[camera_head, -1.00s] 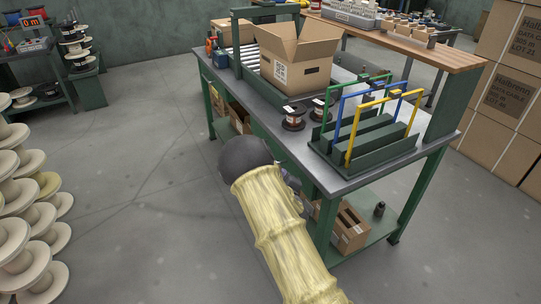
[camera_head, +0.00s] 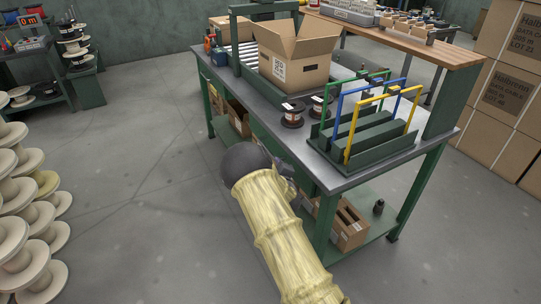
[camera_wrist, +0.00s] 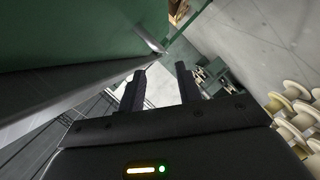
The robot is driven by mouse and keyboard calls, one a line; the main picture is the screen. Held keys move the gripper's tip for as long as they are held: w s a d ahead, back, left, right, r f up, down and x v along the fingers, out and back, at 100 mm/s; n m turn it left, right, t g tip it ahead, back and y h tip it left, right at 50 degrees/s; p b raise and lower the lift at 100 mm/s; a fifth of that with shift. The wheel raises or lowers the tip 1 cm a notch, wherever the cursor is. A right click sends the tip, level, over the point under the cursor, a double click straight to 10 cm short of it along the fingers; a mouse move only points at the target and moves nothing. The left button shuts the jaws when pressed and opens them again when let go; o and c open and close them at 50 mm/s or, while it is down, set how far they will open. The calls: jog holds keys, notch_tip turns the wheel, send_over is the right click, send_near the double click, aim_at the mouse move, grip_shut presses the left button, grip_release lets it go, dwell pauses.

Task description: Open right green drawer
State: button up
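The workbench (camera_head: 345,182) has green drawer fronts under its grey top. In the head view a green drawer front (camera_head: 268,143) shows along the bench's long side, and my arm hides part of the right end. In the wrist view a green panel (camera_wrist: 70,35) fills the upper left, with a small metal handle (camera_wrist: 149,36) at its edge. In the head view my gripper (camera_head: 284,170) is mostly hidden behind my arm, close to the bench's front.
On the bench stand an open cardboard box (camera_head: 295,68), dark spools (camera_head: 292,114) and a green rack (camera_head: 380,146) with coloured frames. A cardboard box (camera_head: 350,228) sits on the lower shelf. Stacked pale spools (camera_head: 30,215) stand at left. The floor between is clear.

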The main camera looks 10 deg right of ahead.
aim_at(271, 153)
jog(key=b+x, duration=0.1)
jog(key=x, duration=1)
jog(key=shift+d, duration=0.1)
jog(key=shift+c, duration=0.4)
grip_shut()
